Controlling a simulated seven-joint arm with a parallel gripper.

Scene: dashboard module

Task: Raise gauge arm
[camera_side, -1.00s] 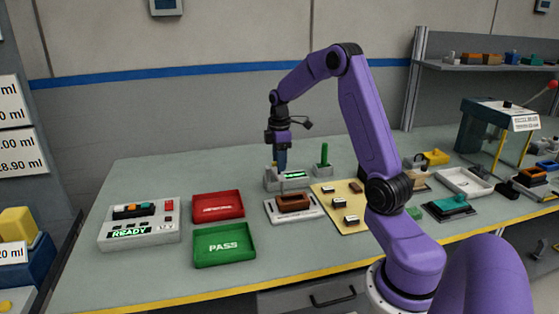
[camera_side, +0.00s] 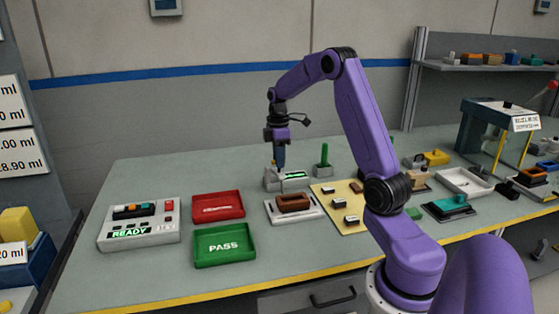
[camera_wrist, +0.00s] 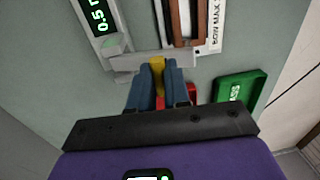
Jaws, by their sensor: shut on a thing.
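The gauge (camera_side: 272,183) is a grey block with a lit green display, at the back middle of the bench in the side view. My gripper (camera_side: 279,164) points down over the gauge's left part. In the wrist view its blue fingers (camera_wrist: 156,80) are shut on a yellow tab (camera_wrist: 157,63), which looks like the gauge arm. The tab's lower part is hidden between the fingers. The tab is too small to make out in the side view.
A white tray with a brown part (camera_side: 294,202) stands just in front of the gauge. A green upright pin on a grey block (camera_side: 323,170) stands to the right. Red (camera_side: 218,205) and green PASS (camera_side: 224,246) trays and a READY panel (camera_side: 140,238) lie left.

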